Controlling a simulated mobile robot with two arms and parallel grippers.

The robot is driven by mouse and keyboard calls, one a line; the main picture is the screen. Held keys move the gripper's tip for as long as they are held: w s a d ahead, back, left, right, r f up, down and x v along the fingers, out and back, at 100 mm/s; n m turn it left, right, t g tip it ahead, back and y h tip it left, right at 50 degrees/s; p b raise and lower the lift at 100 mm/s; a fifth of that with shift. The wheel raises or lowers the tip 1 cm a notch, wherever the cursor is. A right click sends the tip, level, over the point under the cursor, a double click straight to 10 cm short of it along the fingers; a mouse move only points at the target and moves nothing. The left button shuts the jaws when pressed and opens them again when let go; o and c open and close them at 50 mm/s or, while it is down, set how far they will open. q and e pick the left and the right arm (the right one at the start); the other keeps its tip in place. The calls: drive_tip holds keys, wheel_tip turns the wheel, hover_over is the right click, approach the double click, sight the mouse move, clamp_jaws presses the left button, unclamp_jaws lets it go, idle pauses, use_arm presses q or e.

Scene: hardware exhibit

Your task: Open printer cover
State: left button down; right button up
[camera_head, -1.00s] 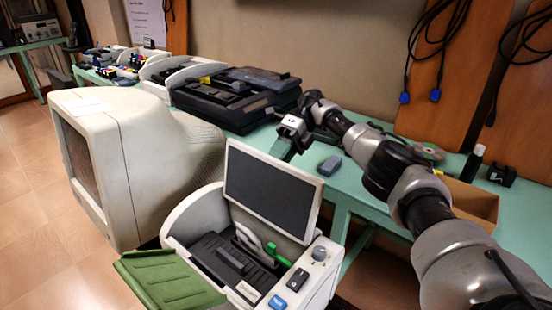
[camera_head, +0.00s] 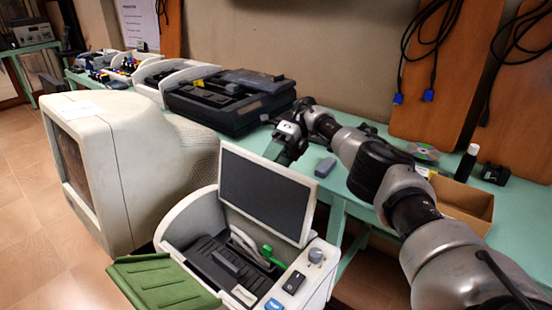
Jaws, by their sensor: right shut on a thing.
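The printer (camera_head: 318,268) is a cream machine at the bottom centre with a dark inside and a green flap (camera_head: 160,283) folded out at its front left. Its cover, a panel with a dark grey face and pale frame (camera_head: 266,190), stands raised and tilted at the back. My right gripper (camera_head: 277,156) is at the cover's upper edge, shut on that edge; its fingertips are small and partly hidden behind the panel. My left gripper is not in view.
A large cream CRT monitor (camera_head: 120,170) stands close at the left. A black machine (camera_head: 235,98) sits on the green table behind.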

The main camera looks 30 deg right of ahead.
drive_tip(key=shift+s+f, duration=0.1)
drive_tip(key=shift+f, duration=0.35)
drive_tip(key=s+d+r, duration=0.5)
drive_tip(key=s+r, duration=0.5)
drive_tip(key=r, duration=0.2)
drive_tip(key=shift+d, duration=0.3)
